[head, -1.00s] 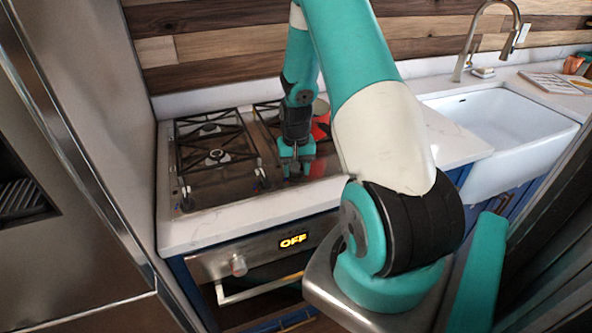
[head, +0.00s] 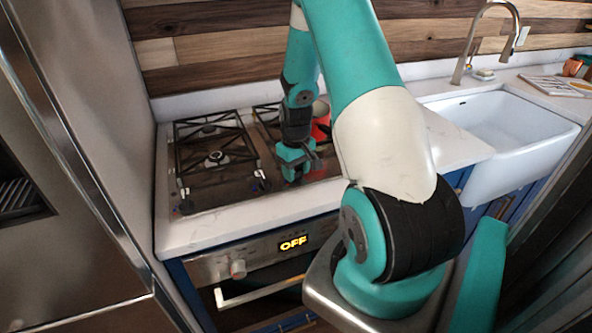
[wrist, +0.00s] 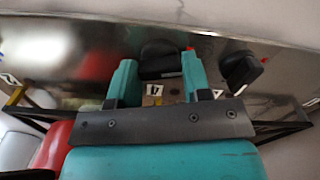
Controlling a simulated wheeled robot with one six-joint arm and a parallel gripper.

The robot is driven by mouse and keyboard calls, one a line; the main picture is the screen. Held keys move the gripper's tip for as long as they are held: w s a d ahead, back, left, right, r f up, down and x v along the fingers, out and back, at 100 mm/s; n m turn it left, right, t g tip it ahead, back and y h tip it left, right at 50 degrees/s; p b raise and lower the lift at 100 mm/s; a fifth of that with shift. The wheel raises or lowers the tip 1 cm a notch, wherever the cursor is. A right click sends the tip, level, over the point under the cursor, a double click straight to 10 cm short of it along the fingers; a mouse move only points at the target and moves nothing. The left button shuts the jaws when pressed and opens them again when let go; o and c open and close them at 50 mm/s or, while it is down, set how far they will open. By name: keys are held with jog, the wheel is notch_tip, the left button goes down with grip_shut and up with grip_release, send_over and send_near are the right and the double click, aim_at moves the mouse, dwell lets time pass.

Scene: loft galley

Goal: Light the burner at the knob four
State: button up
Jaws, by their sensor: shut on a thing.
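The stovetop (head: 225,190) is left of centre in the head view. My gripper (head: 295,168) is down at its front edge, tilted. In the wrist view, my gripper (wrist: 160,75) has its two teal fingers on either side of a black knob (wrist: 160,62), shut on it. A label reading 4 (wrist: 155,90) shows between the fingers by this knob. Another black knob (wrist: 241,72) stands to its right in that view, clear of the fingers. The left burner (head: 216,158) shows no flame. The arm hides part of the right burners.
A red pot (head: 321,128) stands on the right side of the stove behind my gripper; its red side (wrist: 85,145) shows in the wrist view. The oven panel (head: 293,243) below reads OFF. The white sink (head: 515,130) is at the right.

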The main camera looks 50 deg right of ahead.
aim_at(296, 171)
jog(key=shift+w, duration=0.1)
jog(key=o, duration=0.9)
jog(key=shift+r, duration=0.1)
notch_tip(296, 171, up, 17)
jog(key=shift+r+b, duration=0.15)
jog(key=shift+b, duration=1.05)
